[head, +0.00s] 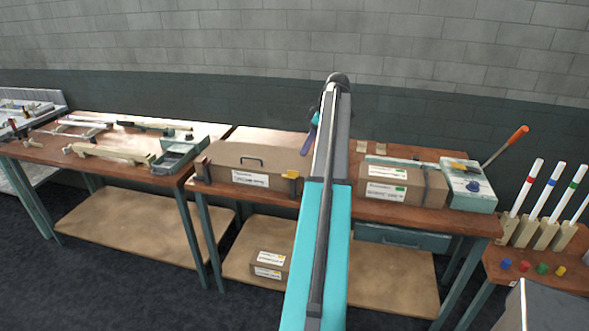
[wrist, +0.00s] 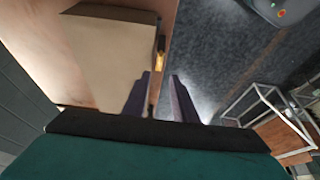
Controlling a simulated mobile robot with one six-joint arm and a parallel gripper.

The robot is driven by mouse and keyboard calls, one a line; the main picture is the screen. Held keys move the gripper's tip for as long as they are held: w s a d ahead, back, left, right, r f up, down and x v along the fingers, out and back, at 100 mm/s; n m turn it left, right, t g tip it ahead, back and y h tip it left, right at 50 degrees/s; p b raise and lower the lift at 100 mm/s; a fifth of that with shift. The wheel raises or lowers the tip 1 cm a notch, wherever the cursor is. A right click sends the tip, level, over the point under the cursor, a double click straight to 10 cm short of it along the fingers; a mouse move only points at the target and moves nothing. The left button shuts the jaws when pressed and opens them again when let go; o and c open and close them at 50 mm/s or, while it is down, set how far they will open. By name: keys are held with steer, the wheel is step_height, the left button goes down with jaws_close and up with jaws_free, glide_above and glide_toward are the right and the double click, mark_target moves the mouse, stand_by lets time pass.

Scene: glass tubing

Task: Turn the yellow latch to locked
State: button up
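A brown case (head: 232,158) with a dark handle and a white label lies on the middle workbench. The yellow latch (head: 291,174) is small, at the case's front right corner; its exact setting is too small to read. In the wrist view the case (wrist: 112,50) is at the upper left, with a bit of yellow (wrist: 160,62) at its edge, just beyond my fingertips. My gripper (wrist: 160,76) has its two purple fingers apart, with nothing seen between them. In the head view my gripper (head: 311,134) shows as purple fingers above and right of the case, partly hidden by my arm.
Cardboard boxes (head: 395,189) and a pale green box (head: 470,195) stand on the bench to the right of my arm. The left bench (head: 100,163) holds tools and a green tray. Open floor (wrist: 225,50) lies beyond the bench edge.

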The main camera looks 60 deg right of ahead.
mark_target(291, 177)
steer(key=p+x, duration=0.3)
steer(key=x, duration=0.8)
steer(key=shift+f, duration=0.25)
jaws_close()
steer(key=shift+a, duration=0.25)
steer(key=shift+d, duration=0.15)
